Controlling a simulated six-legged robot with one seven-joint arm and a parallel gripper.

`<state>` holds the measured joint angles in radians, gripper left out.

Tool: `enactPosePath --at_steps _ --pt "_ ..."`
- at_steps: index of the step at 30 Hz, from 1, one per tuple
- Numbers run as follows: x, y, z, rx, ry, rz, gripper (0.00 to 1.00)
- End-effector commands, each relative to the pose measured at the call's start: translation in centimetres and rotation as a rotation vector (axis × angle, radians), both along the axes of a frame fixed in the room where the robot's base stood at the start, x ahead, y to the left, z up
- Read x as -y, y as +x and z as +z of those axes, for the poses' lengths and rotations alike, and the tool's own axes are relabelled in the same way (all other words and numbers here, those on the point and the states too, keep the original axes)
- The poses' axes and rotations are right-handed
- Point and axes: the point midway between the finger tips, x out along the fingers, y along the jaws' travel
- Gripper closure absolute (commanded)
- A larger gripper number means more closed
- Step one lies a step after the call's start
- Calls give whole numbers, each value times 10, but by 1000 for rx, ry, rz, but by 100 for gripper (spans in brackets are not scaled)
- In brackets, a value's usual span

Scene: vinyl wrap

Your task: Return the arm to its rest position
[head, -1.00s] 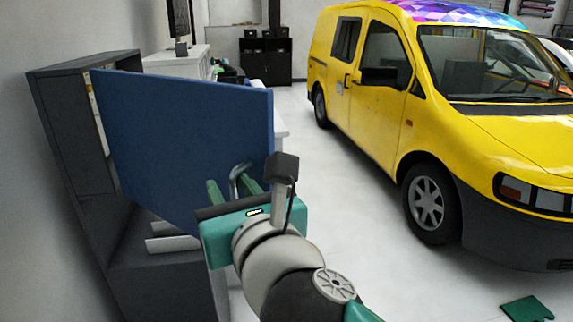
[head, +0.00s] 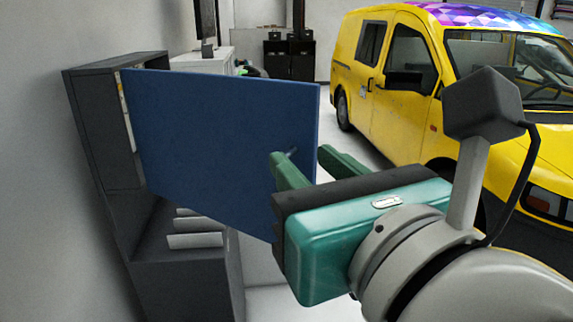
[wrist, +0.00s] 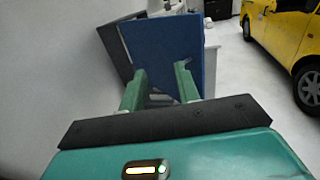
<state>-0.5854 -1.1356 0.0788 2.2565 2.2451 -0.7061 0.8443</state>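My gripper (head: 301,154) is open, its two green fingers spread apart with nothing held between them. It is close to the camera in the head view, in front of the right edge of a blue cabinet door (head: 215,140). The door stands swung open. A bit of its grey handle (head: 292,152) shows just beyond the fingers; the rest is hidden. In the wrist view, my gripper (wrist: 159,70) points at the blue door (wrist: 165,45), and the handle (wrist: 160,97) appears between the fingers. The fingers look clear of the handle, but the exact gap is hard to tell.
The dark grey cabinet (head: 115,135) stands against the left wall, with light dividers (head: 195,240) on its lower shelf. A yellow van (head: 400,120) with a patterned roof is at the right. Pale floor lies between the door and van. A white cabinet (head: 200,62) stands behind.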

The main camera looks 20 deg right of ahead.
Motion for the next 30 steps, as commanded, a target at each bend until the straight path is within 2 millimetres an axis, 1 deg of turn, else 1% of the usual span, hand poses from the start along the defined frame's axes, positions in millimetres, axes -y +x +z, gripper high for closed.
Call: enactPosePath --at_steps 3,11,14,17,20,24,26,28,30 --pt "1 -5 2 -2 -1 0 68" --pt "1 -6 2 -2 -1 0 68" --pt "1 -4 3 10 -20 -4 68" --pt "0 4 10 63 -105 -18 68" --pt "-4 15 21 156 -271 -37 68" --pt "-19 34 30 292 -597 -46 68" --pt "-28 42 29 339 -744 -39 68" --pt "-39 51 24 384 -918 -21 68" --pt "-50 60 14 419 -1094 9 68"
